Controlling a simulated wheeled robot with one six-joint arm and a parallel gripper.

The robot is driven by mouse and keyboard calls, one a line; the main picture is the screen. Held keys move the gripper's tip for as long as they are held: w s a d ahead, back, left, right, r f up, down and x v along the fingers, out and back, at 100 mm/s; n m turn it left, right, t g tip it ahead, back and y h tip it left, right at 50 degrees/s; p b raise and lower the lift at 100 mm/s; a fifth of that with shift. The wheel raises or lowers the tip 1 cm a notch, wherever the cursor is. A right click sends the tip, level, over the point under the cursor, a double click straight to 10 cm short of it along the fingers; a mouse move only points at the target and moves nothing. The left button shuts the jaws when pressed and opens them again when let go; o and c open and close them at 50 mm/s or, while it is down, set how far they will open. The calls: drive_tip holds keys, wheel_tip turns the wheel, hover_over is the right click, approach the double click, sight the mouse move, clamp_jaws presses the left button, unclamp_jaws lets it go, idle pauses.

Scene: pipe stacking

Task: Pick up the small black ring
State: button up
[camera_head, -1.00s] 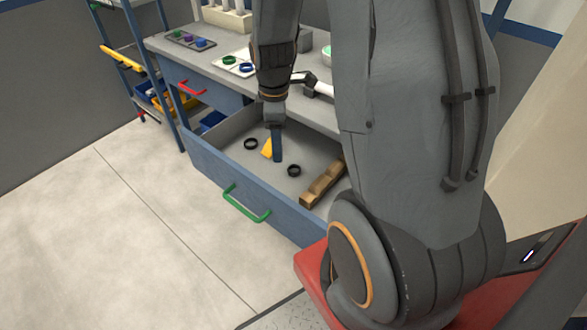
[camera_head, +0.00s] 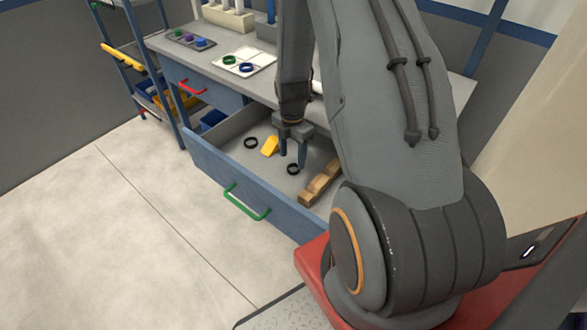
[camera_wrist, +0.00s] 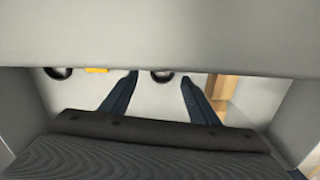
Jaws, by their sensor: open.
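Two black rings lie on the floor of the open drawer. The one that looks smaller, the small black ring (camera_head: 293,169), is at the right, near the wooden block. In the wrist view the small black ring (camera_wrist: 162,78) shows between my fingers, its upper part cut off by a grey surface. The other black ring (camera_head: 251,142) lies further left; it also shows in the wrist view (camera_wrist: 58,74). My gripper (camera_head: 293,161) is open and empty, pointing down into the drawer by the small ring. Its exact height above the ring is hard to tell.
A yellow piece (camera_head: 270,146) lies between the rings. A brown wooden block (camera_head: 320,184) lies right of the small ring. The drawer's front wall (camera_head: 240,196) with its green handle (camera_head: 247,203) and the worktop (camera_head: 215,63) bound the space.

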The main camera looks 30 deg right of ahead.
drive_tip(key=shift+s+f+p, duration=0.2)
drive_tip(key=shift+f+p, duration=0.15)
drive_tip(key=shift+f, duration=1.55)
drive_tip(key=c, duration=1.1)
wheel_tip(320, 180, up, 10)
drive_tip(key=b, duration=0.1)
wheel_tip(320, 180, up, 9)
drive_tip(key=p, duration=0.7)
hover_over(293, 171)
drive_tip(key=shift+d, duration=0.1)
